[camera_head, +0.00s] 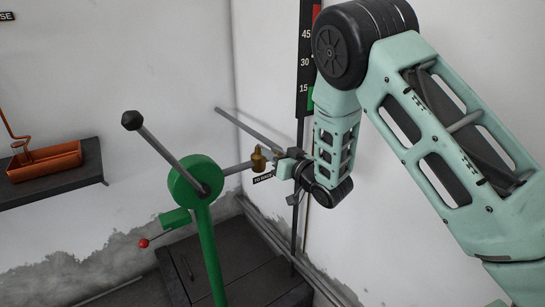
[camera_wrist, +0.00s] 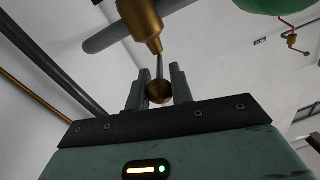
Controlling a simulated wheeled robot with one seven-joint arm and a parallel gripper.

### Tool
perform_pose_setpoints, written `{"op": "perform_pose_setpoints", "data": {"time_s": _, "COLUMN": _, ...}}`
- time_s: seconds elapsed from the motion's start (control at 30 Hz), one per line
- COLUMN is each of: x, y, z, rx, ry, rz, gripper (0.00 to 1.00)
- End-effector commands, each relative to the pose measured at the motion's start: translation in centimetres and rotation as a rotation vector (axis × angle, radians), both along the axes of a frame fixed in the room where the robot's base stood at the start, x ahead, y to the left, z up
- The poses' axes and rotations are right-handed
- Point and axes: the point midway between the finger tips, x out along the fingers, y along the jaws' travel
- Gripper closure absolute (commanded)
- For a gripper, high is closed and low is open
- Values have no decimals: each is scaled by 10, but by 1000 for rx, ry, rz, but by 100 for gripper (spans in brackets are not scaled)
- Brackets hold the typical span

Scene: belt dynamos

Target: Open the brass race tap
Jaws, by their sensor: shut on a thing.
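The brass race tap (camera_head: 258,159) sits on a grey pipe, right of the green wheel-headed stand in the head view. In the wrist view the tap's brass body (camera_wrist: 142,22) is at the top, with a thin stem leading down to a small brass ball (camera_wrist: 160,92). My gripper (camera_head: 278,164) is beside the tap in the head view. In the wrist view my gripper (camera_wrist: 158,80) has its two fingers on either side of the ball, shut on it. The contact faces are partly hidden.
The green stand (camera_head: 207,240) has a black-knobbed lever (camera_head: 132,121) and a small red-knobbed handle (camera_head: 144,242). A dark box (camera_head: 240,265) stands at its foot. A shelf (camera_head: 60,178) with an orange tray (camera_head: 45,160) is at left. A level gauge (camera_head: 305,60) hangs behind my arm.

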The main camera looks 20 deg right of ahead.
Motion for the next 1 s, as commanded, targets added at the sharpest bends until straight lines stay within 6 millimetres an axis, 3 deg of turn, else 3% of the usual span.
{"op": "perform_pose_setpoints", "data": {"time_s": 0.6, "x": 17, "y": -27, "z": 0, "rx": 0, "ry": -1, "rz": 375, "gripper": 100}}
{"op": "perform_pose_setpoints", "data": {"time_s": 1.0, "x": 20, "y": -28, "z": 0, "rx": 1, "ry": 1, "rz": 442, "gripper": 100}}
